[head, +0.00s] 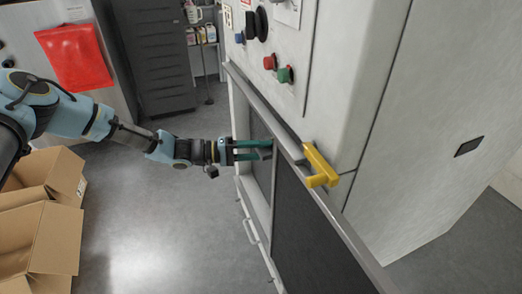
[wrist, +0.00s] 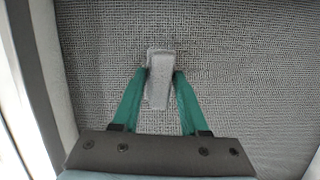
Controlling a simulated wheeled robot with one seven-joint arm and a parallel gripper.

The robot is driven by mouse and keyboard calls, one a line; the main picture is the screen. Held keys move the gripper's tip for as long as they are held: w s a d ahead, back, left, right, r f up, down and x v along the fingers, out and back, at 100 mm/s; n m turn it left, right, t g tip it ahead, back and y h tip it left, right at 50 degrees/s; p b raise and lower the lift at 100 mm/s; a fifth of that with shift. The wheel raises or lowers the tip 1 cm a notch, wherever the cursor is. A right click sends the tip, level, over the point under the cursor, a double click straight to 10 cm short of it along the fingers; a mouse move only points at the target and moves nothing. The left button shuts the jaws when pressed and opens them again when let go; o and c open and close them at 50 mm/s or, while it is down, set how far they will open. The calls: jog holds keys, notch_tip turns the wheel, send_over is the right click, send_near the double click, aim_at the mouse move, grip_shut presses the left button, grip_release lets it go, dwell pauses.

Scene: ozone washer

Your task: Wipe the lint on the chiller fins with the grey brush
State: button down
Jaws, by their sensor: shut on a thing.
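My gripper (head: 268,150) reaches the left mesh panel of the machine, its teal fingers pointing at it. In the wrist view my gripper (wrist: 160,78) is shut on the grey brush (wrist: 158,62), with a finger on either side of it. The brush lies in front of the grey, finely textured fin panel (wrist: 240,60); I cannot tell whether it touches. In the head view the fin panel (head: 258,165) is partly hidden by my gripper. The panel looks mottled grey with darker patches around the brush; I cannot clearly pick out separate lint.
A yellow handle-like part (head: 321,167) sticks out from the metal rail right of my gripper. A second dark panel (head: 308,235) lies below it. Red (head: 270,62) and green (head: 285,74) buttons are above. Open cardboard boxes (head: 50,230) stand left; the floor between is clear.

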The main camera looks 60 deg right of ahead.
aim_at(266, 158)
jog(key=shift+s+d+b, duration=0.4)
jog(key=shift+s+d, duration=0.15)
jog(key=shift+d, duration=0.25)
dwell(0.4)
jog(key=s+a+p, duration=0.1)
jog(key=s+a, duration=0.1)
jog(key=s, duration=0.1)
jog(key=shift+s+a+p, duration=0.1)
jog(key=shift+a+p, duration=0.15)
jog(key=shift+p, duration=0.1)
jog(key=shift+s+d, duration=0.1)
jog(key=shift+w+d+f+b, duration=0.1)
jog(key=shift+w+d+b, duration=0.9)
jog(key=shift+w+b, duration=0.25)
jog(key=shift+w+d, duration=0.25)
jog(key=shift+d, duration=0.05)
jog(key=shift+d+r, duration=0.1)
jog(key=shift+r, duration=0.15)
